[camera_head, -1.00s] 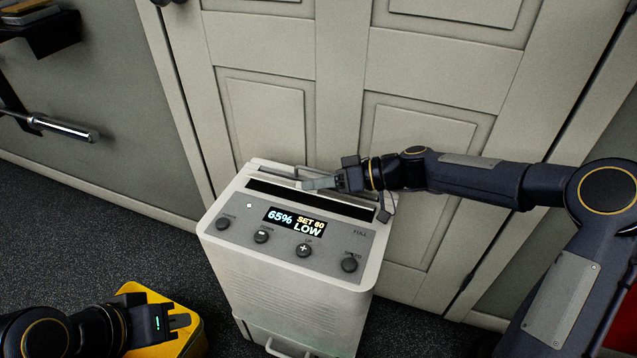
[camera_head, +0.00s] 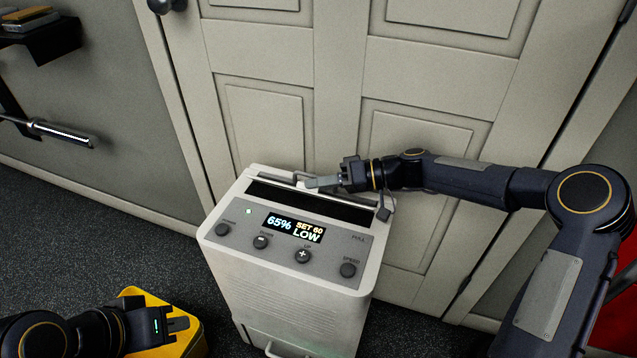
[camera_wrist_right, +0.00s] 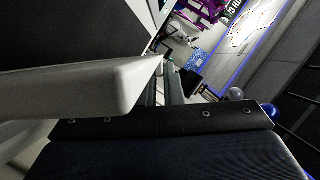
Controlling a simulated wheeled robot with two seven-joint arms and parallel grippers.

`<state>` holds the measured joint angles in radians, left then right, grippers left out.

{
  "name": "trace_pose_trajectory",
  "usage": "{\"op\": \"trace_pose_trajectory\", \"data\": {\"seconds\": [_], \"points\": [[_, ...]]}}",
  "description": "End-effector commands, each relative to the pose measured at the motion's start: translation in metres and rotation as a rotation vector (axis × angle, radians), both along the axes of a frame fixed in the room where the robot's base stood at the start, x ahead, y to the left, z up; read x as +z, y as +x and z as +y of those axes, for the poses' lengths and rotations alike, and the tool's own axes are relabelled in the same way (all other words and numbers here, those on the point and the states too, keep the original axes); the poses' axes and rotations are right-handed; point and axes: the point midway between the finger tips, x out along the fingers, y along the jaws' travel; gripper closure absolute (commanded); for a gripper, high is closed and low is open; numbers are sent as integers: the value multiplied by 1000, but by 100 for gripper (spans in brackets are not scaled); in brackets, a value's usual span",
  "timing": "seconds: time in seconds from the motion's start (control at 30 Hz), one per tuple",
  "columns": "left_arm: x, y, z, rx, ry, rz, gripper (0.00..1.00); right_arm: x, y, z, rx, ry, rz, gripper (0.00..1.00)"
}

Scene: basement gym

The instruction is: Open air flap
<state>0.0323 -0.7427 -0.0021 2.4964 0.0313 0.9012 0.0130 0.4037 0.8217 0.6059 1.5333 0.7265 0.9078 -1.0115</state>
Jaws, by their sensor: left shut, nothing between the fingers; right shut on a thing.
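The white dehumidifier (camera_head: 290,300) stands in front of the door, with a lit display (camera_head: 295,227) on its sloped top. Behind the panel is a long dark vent opening (camera_head: 290,199). The air flap (camera_head: 276,175) shows as a thin light strip along the back edge of this opening, partly hidden by my gripper. My right gripper (camera_head: 322,182) is shut on the air flap above the vent; its exact contact is hard to see. In the right wrist view, a pale edge (camera_wrist_right: 100,95) fills the left side beside the fingers. My left gripper (camera_head: 181,317) is shut and empty, low at left.
A yellow object (camera_head: 135,293) lies behind my left gripper on the dark floor. The panelled door (camera_head: 340,70) stands close behind the dehumidifier. A shelf (camera_head: 45,38) and a metal bar (camera_head: 60,132) are on the left wall.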

Motion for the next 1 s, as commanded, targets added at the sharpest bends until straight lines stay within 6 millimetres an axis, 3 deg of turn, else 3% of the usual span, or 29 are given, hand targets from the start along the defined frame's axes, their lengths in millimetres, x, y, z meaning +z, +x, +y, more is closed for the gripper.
{"op": "trace_pose_trajectory", "data": {"seconds": [0.07,0.1,0.27,0.67,0.9,1.0], "points": [[0,0,0,0,0,0,100,0,0,0,0,-1,-1,100],[0,0,0,0,0,0,100,0,0,0,0,-1,-1,89],[0,0,0,0,0,0,100,0,0,0,0,-1,-1,71],[-2,0,0,0,0,0,100,-2,0,0,-3,-12,-22,71],[-14,0,0,0,0,0,100,-6,-14,5,0,-115,-269,71],[-3,0,0,0,0,0,100,5,-15,-15,-7,-119,-280,71]]}}
